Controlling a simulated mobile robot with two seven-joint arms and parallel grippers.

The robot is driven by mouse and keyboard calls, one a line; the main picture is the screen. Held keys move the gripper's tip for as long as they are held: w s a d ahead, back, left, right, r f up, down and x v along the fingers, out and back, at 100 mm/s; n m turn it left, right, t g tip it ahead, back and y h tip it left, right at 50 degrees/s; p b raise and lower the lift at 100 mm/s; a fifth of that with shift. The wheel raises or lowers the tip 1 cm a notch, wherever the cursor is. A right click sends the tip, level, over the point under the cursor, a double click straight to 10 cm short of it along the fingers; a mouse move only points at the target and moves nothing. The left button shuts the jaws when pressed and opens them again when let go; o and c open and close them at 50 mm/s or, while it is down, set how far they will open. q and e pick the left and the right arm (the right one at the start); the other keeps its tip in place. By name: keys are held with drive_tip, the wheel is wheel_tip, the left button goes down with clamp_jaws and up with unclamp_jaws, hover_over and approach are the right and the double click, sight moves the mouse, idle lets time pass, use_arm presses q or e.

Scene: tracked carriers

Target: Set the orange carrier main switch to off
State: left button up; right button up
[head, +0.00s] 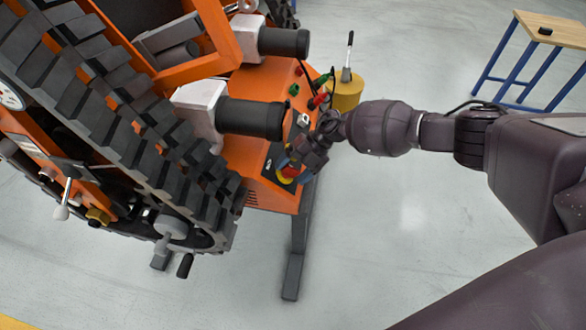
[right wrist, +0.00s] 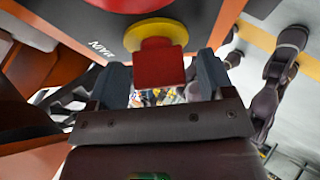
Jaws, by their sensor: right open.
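The orange carrier (head: 270,85) stands at the centre left of the head view, with a dark track along its side. Its main switch, a red handle on a yellow base, shows at the panel's near corner (head: 289,171). In the right wrist view the red handle (right wrist: 158,68) points toward my palm below its yellow base. My right gripper (head: 301,160) is at the switch and partly covers it. In the right wrist view my right gripper (right wrist: 162,82) is open, with one finger on each side of the handle and visible gaps. My left gripper is out of view.
Red and green fittings (head: 320,99) sit on the panel behind my right gripper. A yellow cylinder (head: 345,95) with an upright lever stands beyond. A wooden-topped table (head: 555,30) is at the far right. The floor in front is clear apart from a grey leg (head: 297,245).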

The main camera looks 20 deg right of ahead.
use_arm(q)
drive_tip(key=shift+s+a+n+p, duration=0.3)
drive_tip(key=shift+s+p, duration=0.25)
drive_tip(key=shift+p, duration=0.3)
use_arm(e)
drive_tip(key=v, duration=1)
drive_tip(key=shift+d+r, duration=0.3)
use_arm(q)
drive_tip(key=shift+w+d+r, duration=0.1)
